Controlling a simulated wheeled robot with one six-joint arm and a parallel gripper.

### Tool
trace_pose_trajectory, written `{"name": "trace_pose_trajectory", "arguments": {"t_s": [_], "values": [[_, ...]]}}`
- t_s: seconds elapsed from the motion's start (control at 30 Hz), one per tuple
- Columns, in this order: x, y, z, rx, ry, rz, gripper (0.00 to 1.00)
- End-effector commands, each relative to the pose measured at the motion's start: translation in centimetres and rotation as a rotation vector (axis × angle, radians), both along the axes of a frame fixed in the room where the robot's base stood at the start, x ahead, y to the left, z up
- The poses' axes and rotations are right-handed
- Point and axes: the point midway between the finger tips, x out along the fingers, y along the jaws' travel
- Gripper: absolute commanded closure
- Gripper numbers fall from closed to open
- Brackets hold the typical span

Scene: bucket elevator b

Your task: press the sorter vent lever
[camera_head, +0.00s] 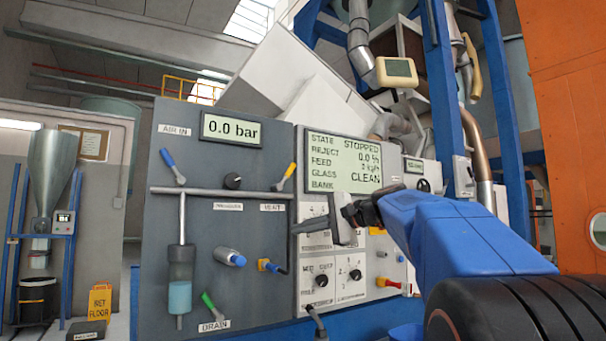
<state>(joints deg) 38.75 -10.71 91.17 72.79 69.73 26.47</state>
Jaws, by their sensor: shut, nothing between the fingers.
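A lever with a yellow handle (288,171) stands tilted on the right end of the horizontal pipe on the grey panel. The label (272,207) below it seems to read VENT, but it is small. My gripper (299,229) reaches in from the right, shut and empty. Its tips point left, below and slightly right of the yellow lever, in front of the seam between the grey panel and the white control panel. It looks apart from the lever; its distance from the panel is hard to tell. My gripper hides part of the white panel.
The screen (343,161) says STOPPED. A yellow wet-floor sign (99,302) stands at lower left.

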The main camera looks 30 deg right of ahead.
Motion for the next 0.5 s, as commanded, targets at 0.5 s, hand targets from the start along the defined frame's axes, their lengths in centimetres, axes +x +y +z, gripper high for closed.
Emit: {"name": "trace_pose_trajectory", "arguments": {"t_s": [0.5], "values": [[0.3, -13.3, 14.3, 0.307, -0.254, -0.049, 1.00]]}}
